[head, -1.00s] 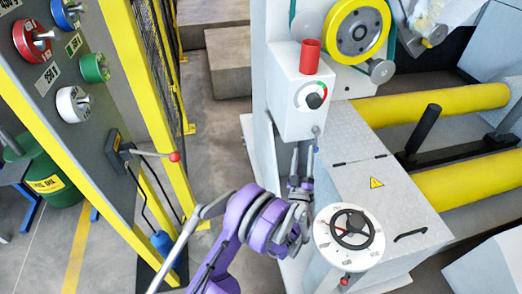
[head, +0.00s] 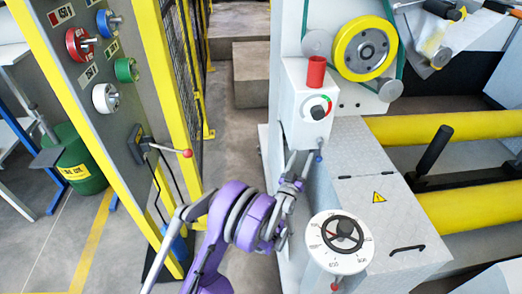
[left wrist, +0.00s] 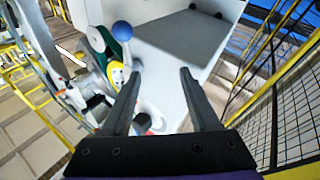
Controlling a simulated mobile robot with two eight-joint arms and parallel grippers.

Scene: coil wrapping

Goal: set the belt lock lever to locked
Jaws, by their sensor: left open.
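In the left wrist view the blue ball (left wrist: 122,30) stands just beyond and left of the left-hand fingertip, outside the finger gap. My left gripper (head: 302,160) is below the box, close beside the ball. It also shows in the left wrist view (left wrist: 161,70), open and empty. I cannot tell whether a finger touches the lever. No lock marking is readable. My right gripper is out of view.
A dial with a black handwheel (head: 340,240) stands below right of my gripper. Above the box are a red cylinder (head: 316,72) and a yellow pulley (head: 365,48). A panel with a red-tipped lever (head: 187,153) stands left. Floor between panel and machine is clear.

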